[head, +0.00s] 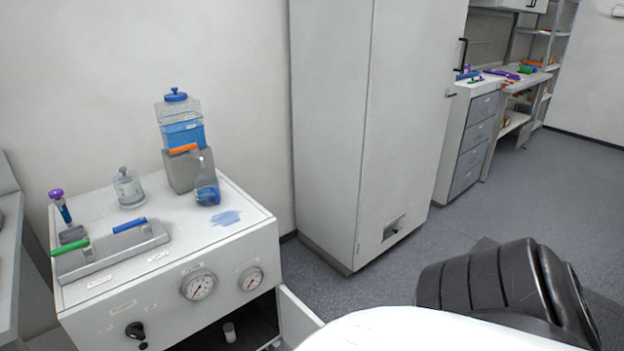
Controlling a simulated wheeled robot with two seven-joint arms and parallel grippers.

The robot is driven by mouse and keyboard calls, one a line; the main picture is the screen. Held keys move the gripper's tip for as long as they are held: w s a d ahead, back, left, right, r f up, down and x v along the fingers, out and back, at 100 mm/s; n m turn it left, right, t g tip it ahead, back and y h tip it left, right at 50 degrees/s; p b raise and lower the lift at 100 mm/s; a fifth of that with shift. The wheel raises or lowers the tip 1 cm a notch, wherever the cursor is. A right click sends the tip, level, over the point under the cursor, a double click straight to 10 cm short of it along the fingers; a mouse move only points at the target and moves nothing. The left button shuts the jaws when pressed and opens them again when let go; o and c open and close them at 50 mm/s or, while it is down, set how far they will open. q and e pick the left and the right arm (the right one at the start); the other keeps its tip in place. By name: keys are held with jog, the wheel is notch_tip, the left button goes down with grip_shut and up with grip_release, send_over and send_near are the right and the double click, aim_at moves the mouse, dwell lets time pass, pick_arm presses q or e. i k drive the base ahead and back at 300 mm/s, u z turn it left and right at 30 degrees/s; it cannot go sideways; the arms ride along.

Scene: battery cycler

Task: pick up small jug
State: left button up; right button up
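A small clear container with blue at its base (207,188) stands on the white cabinet top, in front of a grey block. A small clear lidded jar (128,188) stands further left on the same top. I cannot tell for sure which of these is the small jug. A small pale cylinder (229,332) sits inside the open lower compartment of the cabinet. Neither of my grippers shows in the head view. Black and white parts of my own body fill the lower right.
The white cabinet (240,236) has gauges, a knob and an open door (298,318) at its front. A clear-and-blue tank (183,135) sits on the grey block (181,178). A grey fixture (112,253) has green and blue handles. A blue patch (226,218) marks the top. A tall locker (375,130) stands right.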

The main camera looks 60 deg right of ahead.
aim_at(207, 188)
jog(key=z, duration=1.8)
jog(key=i, duration=1.1)
jog(key=u, duration=1.4)
jog(key=i, duration=0.5)
jog(key=u, duration=0.05)
